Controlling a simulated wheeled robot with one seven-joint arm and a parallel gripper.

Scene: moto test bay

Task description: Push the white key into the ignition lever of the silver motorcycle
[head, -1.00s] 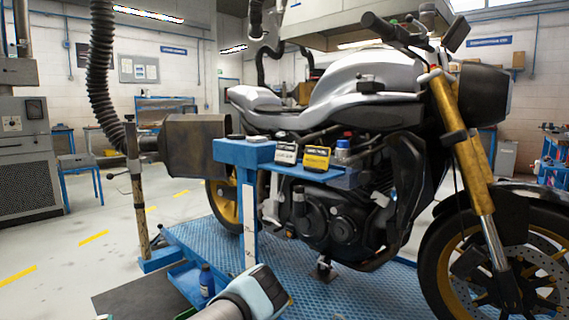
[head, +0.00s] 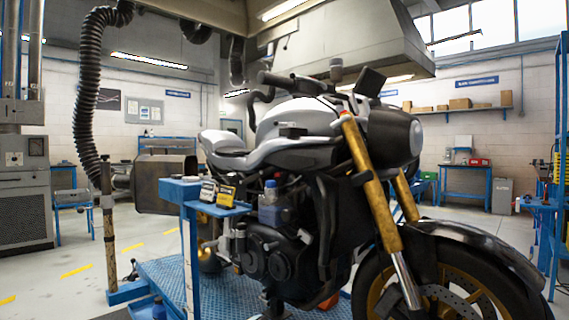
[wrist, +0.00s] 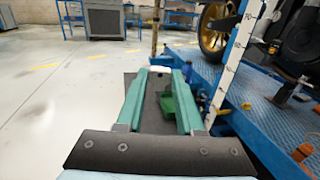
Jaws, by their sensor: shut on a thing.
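The silver motorcycle (head: 285,120) stands on a blue platform in the head view, front wheel to the right. Its handlebar (head: 290,82) is above the tank. I cannot make out the ignition lever. In the wrist view, my gripper (wrist: 160,72) has two teal fingers closed on a small white piece, the white key (wrist: 160,69), held at the fingertips. The key is away from the motorcycle, over the floor beside the platform. My gripper does not show in the head view.
The blue platform (head: 225,290) carries a blue post and a side shelf (head: 232,210) with small boxes and a bottle. A corrugated hose (head: 84,120) hangs at left. In the wrist view a green object (wrist: 176,108) lies beyond the fingers. The floor at left is open.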

